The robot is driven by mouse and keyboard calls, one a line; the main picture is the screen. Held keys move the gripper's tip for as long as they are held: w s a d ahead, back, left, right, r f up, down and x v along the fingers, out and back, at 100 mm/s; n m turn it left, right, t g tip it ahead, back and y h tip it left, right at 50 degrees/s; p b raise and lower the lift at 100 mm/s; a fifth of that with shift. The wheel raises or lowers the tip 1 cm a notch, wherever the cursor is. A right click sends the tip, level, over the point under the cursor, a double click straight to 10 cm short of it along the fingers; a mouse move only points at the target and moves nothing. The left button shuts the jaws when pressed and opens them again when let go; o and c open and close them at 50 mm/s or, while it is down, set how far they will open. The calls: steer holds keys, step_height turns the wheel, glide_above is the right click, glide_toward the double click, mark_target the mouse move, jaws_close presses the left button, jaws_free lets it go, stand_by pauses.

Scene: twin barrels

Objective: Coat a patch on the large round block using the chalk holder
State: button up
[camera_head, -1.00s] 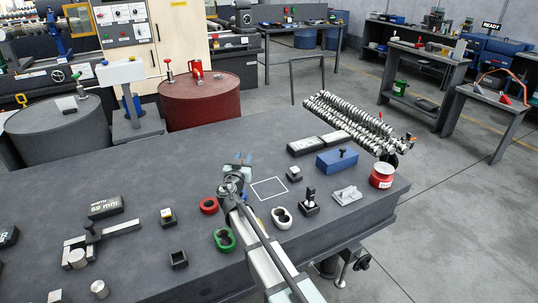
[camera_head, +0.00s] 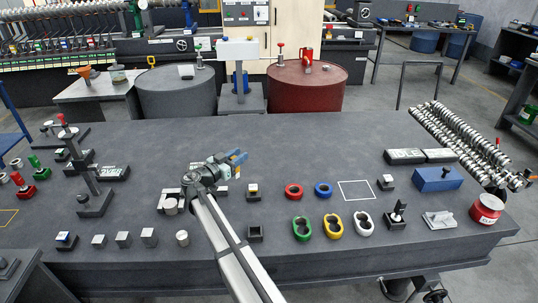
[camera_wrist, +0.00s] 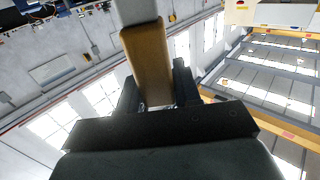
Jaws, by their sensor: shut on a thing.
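My gripper (camera_head: 236,157) is raised above the left-middle of the dark table, pointing up and to the right. In the wrist view its dark fingers (camera_wrist: 160,92) are shut on a yellow-brown bar with a pale grey end, which looks like the chalk holder (camera_wrist: 147,58). Two pale round blocks show on the table: one (camera_head: 171,206) just left of my forearm, and another (camera_head: 182,238) nearer the front edge. The first looks slightly larger. My gripper is apart from both.
Grey cube-like blocks (camera_head: 123,239) stand left of the front round block. A dark upright stand (camera_head: 91,185) rises farther left. Coloured rings (camera_head: 293,191), a white outlined square (camera_head: 357,190) and a blue box (camera_head: 437,179) lie to the right. The table's back middle is clear.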

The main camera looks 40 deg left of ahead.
steer(key=s+a+r, duration=0.1)
steer(key=s+a, duration=0.5)
steer(key=s, duration=0.6)
steer(key=s+a+r, duration=0.1)
steer(key=s+a, duration=0.5)
steer(key=s, duration=0.6)
steer(key=shift+w+d+f, duration=0.1)
steer(key=shift+w+f, duration=0.05)
steer(key=shift+f, duration=1.5)
steer(key=shift+w+d+f, duration=0.1)
steer(key=shift+w+f, duration=0.05)
steer(key=shift+f, duration=1.5)
steer(key=shift+w+a+f, duration=0.55)
steer(key=shift+w+a, duration=0.05)
steer(key=shift+a, duration=0.15)
steer(key=shift+s+d, duration=0.5)
steer(key=shift+d, duration=0.15)
steer(key=shift+s+d+r, duration=0.1)
steer(key=shift+s+r, duration=0.05)
step_height(320, 180, up, 8)
